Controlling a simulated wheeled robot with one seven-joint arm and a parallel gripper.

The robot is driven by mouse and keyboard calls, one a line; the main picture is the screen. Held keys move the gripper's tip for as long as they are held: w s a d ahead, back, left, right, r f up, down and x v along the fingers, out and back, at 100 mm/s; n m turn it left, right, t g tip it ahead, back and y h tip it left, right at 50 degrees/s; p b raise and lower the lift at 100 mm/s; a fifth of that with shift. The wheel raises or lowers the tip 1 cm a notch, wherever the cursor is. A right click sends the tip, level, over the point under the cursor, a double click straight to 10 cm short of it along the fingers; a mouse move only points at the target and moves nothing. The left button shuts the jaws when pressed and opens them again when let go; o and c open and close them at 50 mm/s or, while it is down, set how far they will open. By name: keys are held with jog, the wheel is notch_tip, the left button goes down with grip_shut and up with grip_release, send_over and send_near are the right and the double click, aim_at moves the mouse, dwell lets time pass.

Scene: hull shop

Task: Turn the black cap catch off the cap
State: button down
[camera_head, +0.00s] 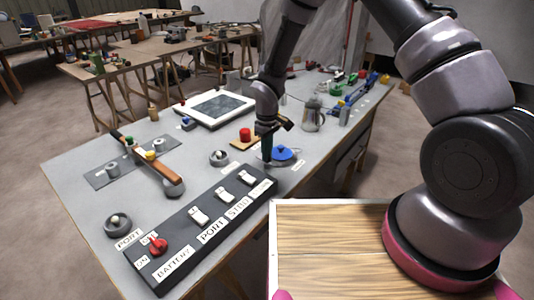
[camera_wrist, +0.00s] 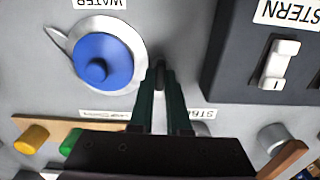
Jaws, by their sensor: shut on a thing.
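The blue cap (camera_wrist: 112,48) with a round knob sits in a pale metal ring on the grey bench top, by an upside-down WATER label, in the wrist view. It also shows in the head view (camera_head: 284,153). The black cap catch (camera_wrist: 160,72) is a small dark piece beside the ring, mostly hidden between my fingertips. My gripper (camera_wrist: 161,80) is shut on it, pointing down, just beside the cap. In the head view my gripper (camera_head: 267,150) stands left of the blue cap and hides the catch. Whether the catch overlaps the cap's rim I cannot tell.
A dark switch panel (camera_head: 190,250) with white rockers and a red knob lies close by, at the near edge. Red and green plugs, a wooden strip (camera_wrist: 40,122) and a metal jug (camera_head: 313,116) are near. A wooden tray (camera_head: 330,240) is in front.

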jog(key=shift+n, duration=0.3)
dwell(0.4)
jog(key=c, duration=0.9)
grip_release()
notch_tip(320, 180, up, 11)
jog(key=shift+f, duration=0.1)
